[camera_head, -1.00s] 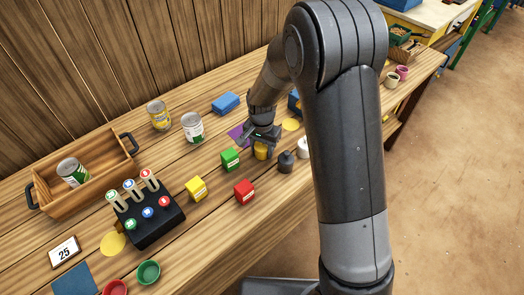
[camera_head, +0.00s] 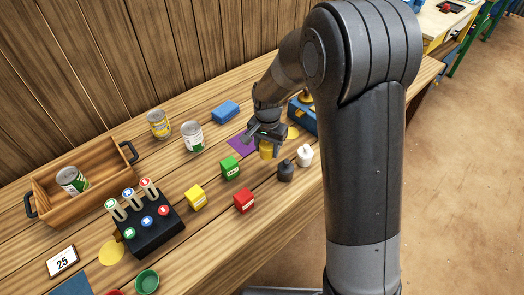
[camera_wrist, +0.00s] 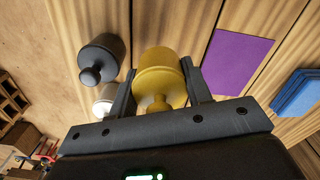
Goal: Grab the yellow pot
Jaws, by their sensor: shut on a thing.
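The yellow pot (camera_wrist: 161,75) is a small rounded pot with a knob, between the two fingers in the wrist view. In the head view the yellow pot (camera_head: 266,150) shows just below my gripper (camera_head: 267,138). In the wrist view my gripper (camera_wrist: 158,95) is shut on the pot, one finger on each side. Whether the pot is touching the table or slightly raised, I cannot tell.
A black pot (camera_head: 286,171) and a white pot (camera_head: 305,155) stand close to the yellow one. A purple mat (camera_head: 241,146) lies beside it. Green (camera_head: 230,168), yellow (camera_head: 195,197) and red (camera_head: 244,200) boxes stand nearer. A blue block (camera_head: 225,111) lies further back.

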